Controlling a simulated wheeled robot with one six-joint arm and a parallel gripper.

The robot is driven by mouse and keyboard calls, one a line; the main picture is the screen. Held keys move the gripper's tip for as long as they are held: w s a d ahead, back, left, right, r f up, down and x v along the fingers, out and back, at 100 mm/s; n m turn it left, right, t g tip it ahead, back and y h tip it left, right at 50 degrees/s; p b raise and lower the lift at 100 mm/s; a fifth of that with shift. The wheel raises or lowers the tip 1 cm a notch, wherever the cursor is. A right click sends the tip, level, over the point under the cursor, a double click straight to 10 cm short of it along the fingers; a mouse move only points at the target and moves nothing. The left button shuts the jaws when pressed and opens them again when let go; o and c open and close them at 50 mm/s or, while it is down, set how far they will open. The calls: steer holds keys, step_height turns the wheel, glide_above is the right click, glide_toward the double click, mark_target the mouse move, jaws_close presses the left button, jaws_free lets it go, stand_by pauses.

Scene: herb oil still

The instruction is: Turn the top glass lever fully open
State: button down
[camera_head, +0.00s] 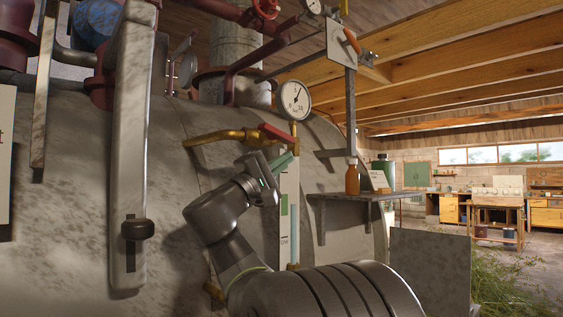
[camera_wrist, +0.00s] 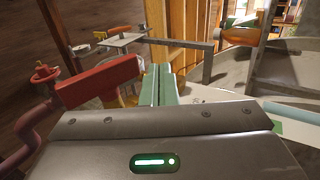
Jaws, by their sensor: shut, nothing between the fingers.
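The top glass lever (camera_head: 277,132) is a red handle on a brass valve (camera_head: 222,136) that sticks out of the big grey tank, above the upright sight glass (camera_head: 294,215). In the wrist view the red lever (camera_wrist: 98,83) lies to the left of my fingers, close to them. My gripper (camera_head: 291,152) is shut and empty, just below and beside the lever's outer end. Its green fingers (camera_wrist: 158,84) are together in the wrist view. I cannot tell whether they touch the lever.
A pressure gauge (camera_head: 295,100) stands just above the lever. A small shelf (camera_head: 365,195) with an amber bottle (camera_head: 352,177) is to the right. A red pipe with a handwheel (camera_wrist: 45,73) is at the left of the wrist view. Another brass fitting (camera_head: 214,292) sits low on the tank.

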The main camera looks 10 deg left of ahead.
step_height(320, 180, down, 11)
steer(key=s+a+b, duration=0.2)
steer(key=shift+s+r, duration=0.2)
steer(key=shift+s, duration=0.1)
steer(key=c, duration=2)
jaws_free()
steer(key=shift+a+f, duration=0.1)
steer(key=shift+f, duration=0.2)
steer(key=o, duration=0.4)
steer(key=shift+w, duration=0.1)
steer(key=shift+o, duration=0.7)
steer(key=w+d+r+n+y+p, duration=0.2)
steer(key=w+d+n+y+p, duration=0.3)
steer(key=w+d+y, duration=0.3)
steer(key=shift+w+t+y, duration=0.3)
steer(key=shift+w+y, duration=0.4)
steer(key=shift+y, duration=0.1)
steer(key=n+g+y+p, duration=0.9)
steer(key=n+y+p, duration=0.15)
steer(key=y, duration=0.85)
glide_toward(281, 133)
steer(key=shift+m, duration=0.45)
steer(key=p+x, duration=0.1)
steer(key=x, duration=0.8)
steer(key=shift+w+a, duration=0.2)
steer(key=shift+a, duration=0.05)
